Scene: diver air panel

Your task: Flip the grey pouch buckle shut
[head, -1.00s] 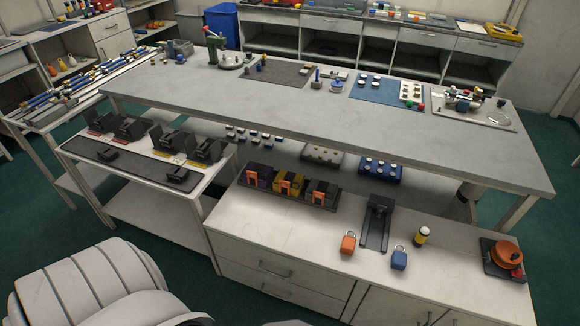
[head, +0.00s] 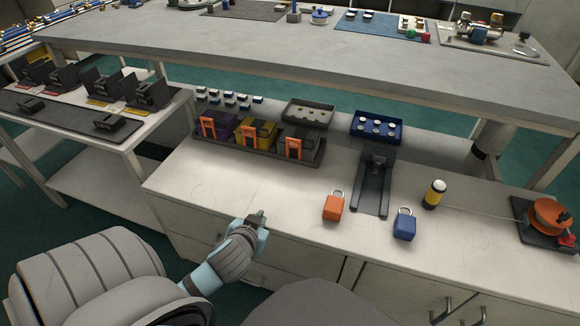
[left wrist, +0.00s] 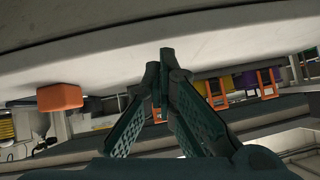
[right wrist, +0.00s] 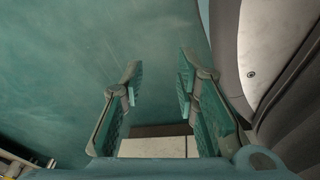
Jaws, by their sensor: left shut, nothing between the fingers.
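The grey pouch (head: 305,136) sits at the right end of a dark tray (head: 235,148), beside a yellow pouch (head: 266,128) and a purple pouch (head: 232,121). Its orange buckle (head: 293,148) stands at its front; whether it is latched is too small to tell. My left gripper (head: 259,217) is shut and empty over the counter's front edge, in front of the tray and apart from it. Its closed fingers show in the left wrist view (left wrist: 165,62), with orange buckles behind. My right gripper (right wrist: 158,78) is open and empty, outside the head view.
An orange padlock (head: 333,208), a dark stand (head: 371,190), a blue padlock (head: 404,226) and a yellow-black cylinder (head: 434,194) stand right of the tray. The grey tabletop (head: 300,60) overhangs behind. The counter (head: 205,190) before the tray is clear.

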